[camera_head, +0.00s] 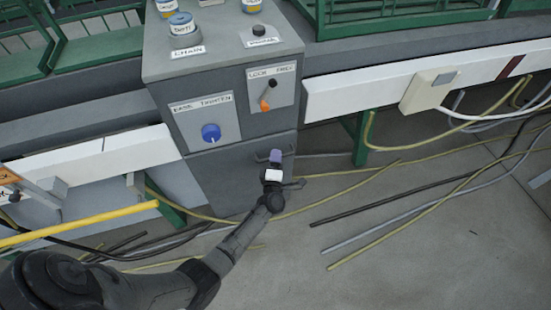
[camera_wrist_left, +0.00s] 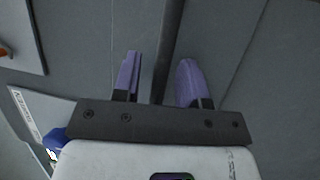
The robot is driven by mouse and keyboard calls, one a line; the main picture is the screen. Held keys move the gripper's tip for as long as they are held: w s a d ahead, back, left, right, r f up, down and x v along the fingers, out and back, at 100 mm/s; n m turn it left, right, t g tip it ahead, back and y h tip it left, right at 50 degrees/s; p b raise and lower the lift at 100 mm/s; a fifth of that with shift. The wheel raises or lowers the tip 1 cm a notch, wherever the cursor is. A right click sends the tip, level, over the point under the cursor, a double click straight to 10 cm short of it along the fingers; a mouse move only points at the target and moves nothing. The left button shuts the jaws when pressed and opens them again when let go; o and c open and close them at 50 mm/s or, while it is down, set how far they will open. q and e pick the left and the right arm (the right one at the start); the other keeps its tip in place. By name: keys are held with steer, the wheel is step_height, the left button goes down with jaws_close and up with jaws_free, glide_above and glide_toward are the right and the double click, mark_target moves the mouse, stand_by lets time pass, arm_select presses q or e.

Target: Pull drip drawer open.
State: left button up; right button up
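The drip drawer (camera_head: 232,172) is the grey lower front of the grey cabinet, below the blue knob, and looks closed. A dark bar handle on it (camera_head: 261,155) is partly hidden by my left gripper (camera_head: 275,158), which is at the drawer front. In the left wrist view the handle bar (camera_wrist_left: 171,40) runs down between the two purple fingers of my left gripper (camera_wrist_left: 159,80). The fingers are apart, with a gap on each side of the bar. My right gripper is not in view.
The cabinet's upper panel carries a blue knob (camera_head: 211,133) and an orange-tipped lever (camera_head: 267,97). Yellow, grey and black cables (camera_head: 420,195) lie on the floor to the right. Floor in front is otherwise open.

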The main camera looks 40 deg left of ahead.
arm_select(q)
steer(key=shift+w+a, duration=0.1)
steer(key=shift+w, duration=0.05)
steer(key=shift+c, duration=0.2)
jaws_close()
stand_by(0.4)
